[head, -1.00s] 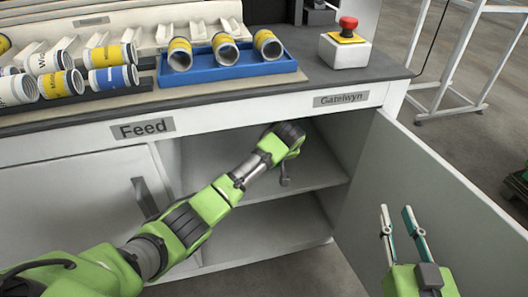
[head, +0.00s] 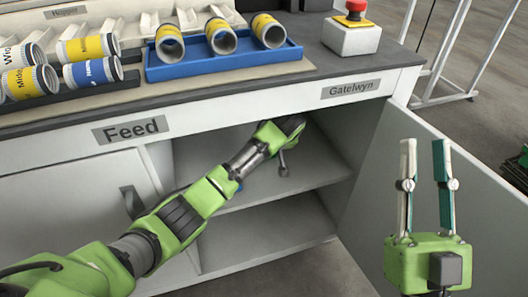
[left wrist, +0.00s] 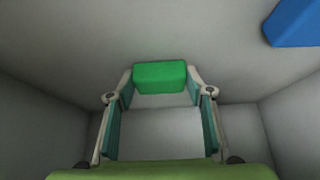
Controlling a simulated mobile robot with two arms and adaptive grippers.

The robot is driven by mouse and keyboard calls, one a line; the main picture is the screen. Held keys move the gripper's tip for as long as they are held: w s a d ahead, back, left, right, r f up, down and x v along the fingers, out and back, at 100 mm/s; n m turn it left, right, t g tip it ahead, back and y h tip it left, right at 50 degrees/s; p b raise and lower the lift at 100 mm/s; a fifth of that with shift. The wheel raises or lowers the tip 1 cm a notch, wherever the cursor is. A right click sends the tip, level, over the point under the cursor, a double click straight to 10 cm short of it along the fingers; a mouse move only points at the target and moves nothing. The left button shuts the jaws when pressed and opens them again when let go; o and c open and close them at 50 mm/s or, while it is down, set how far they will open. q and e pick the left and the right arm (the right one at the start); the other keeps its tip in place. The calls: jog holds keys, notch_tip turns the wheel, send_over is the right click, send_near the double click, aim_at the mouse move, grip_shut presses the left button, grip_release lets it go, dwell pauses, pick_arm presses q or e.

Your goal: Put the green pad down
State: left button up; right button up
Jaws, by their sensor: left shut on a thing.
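The green pad (left wrist: 160,76) is held between the fingertips of my left gripper (left wrist: 160,88) in the left wrist view. I cannot tell whether it touches the surface behind it. In the head view my left arm reaches into the open cupboard (head: 262,182) under the counter. The left fingers and the pad are hidden there. My right gripper (head: 424,190) is open and empty, fingers pointing up, in front of the open cupboard door (head: 470,190).
A blue object (left wrist: 296,22) lies near the pad in the left wrist view. The cupboard has an inner shelf (head: 315,172). On the counter (head: 310,82) stand a blue tray (head: 225,66) of yellow-banded cylinders and a red stop button (head: 354,12).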

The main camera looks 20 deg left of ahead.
pick_arm(q)
jog(key=shift+r, duration=0.1)
jog(key=o, duration=1)
jog(key=shift+o, duration=0.2)
